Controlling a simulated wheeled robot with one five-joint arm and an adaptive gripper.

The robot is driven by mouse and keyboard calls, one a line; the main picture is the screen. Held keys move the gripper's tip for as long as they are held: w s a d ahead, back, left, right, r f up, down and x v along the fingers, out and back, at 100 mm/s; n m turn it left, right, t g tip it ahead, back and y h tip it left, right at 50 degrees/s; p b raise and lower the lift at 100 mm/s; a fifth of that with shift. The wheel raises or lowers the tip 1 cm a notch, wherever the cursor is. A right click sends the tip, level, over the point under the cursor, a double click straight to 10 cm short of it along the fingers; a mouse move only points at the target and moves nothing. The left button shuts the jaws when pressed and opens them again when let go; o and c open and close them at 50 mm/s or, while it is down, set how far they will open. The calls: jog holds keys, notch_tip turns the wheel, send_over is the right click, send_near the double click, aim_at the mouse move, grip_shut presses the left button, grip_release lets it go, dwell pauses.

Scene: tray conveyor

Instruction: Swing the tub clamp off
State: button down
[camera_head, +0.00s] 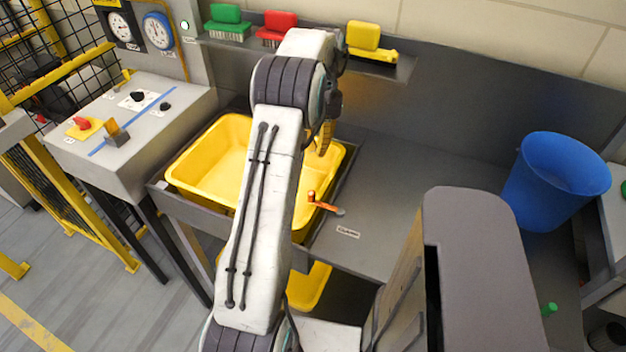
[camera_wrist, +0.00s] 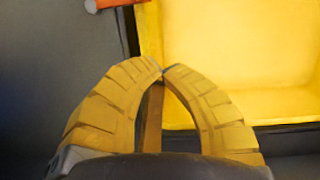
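The tub clamp (camera_head: 322,204) is a short orange bar with a grey pivot end on the grey bench. It lies across the right edge of the yellow tub (camera_head: 205,160), its orange end at the rim. The clamp (camera_wrist: 112,3) also shows at the top edge of the wrist view, partly cut off. The tub (camera_wrist: 240,50) fills the upper right there. My gripper (camera_wrist: 163,71) has its two yellow fingertips together, with nothing seen between them. In the head view my gripper (camera_head: 325,138) is above the right side of the tub, behind my arm, apart from the clamp.
A label (camera_head: 348,232) sits on the bench beside the clamp. A blue bin (camera_head: 556,180) stands at the right. A control box (camera_head: 130,130) stands left. The bench right of the clamp is clear.

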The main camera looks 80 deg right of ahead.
jog(key=a+f+p, duration=0.5)
jog(key=p, duration=0.2)
jog(key=shift+w+a+f, duration=0.2)
jog(key=shift+w+f, duration=0.05)
jog(key=shift+f, duration=0.15)
dwell(0.5)
